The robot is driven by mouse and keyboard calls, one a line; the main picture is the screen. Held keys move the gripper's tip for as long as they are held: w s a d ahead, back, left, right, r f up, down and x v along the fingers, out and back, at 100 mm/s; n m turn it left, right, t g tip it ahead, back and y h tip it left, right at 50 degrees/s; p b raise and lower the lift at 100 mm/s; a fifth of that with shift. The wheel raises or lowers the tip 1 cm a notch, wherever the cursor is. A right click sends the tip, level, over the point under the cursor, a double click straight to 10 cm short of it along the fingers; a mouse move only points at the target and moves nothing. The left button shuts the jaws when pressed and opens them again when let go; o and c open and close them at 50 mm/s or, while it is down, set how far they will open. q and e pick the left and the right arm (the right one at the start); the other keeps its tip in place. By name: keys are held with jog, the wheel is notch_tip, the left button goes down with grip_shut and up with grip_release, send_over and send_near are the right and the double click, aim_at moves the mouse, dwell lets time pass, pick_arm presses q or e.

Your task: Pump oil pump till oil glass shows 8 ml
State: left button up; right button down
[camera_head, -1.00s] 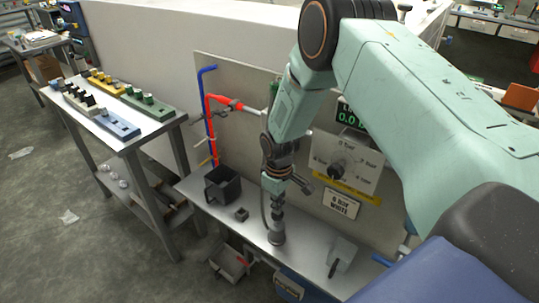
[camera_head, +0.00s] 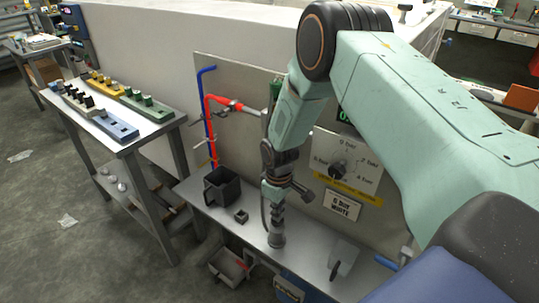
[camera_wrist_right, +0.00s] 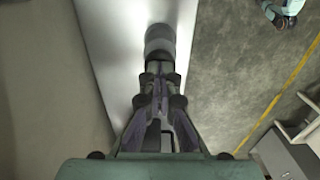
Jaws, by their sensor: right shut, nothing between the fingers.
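My right gripper (camera_head: 275,208) points down over the bench, with its fingers together and nothing between them. Below the fingertips is a short grey cylinder (camera_head: 277,239), probably the oil pump's head. The right wrist view shows the closed fingers (camera_wrist_right: 160,72) lined up with the grey cylinder (camera_wrist_right: 160,40); I cannot tell whether they touch. A display with green digits (camera_head: 346,115) on the panel is mostly hidden by my right arm, so its reading is unclear. I cannot pick out the oil glass. My left gripper is not in view.
The upright panel (camera_head: 235,85) behind carries red and blue pipes and a dial (camera_head: 338,170). A black container (camera_head: 221,187) and a small dark block (camera_head: 241,215) stand on the bench (camera_head: 210,212). A side table (camera_head: 150,125) at left holds coloured control blocks.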

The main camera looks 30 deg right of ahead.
jog(key=shift+r, duration=0.1)
jog(key=shift+r+p, duration=1.6)
jog(key=shift+r, duration=0.1)
notch_tip(320, 180, up, 6)
jog(key=p, duration=0.5)
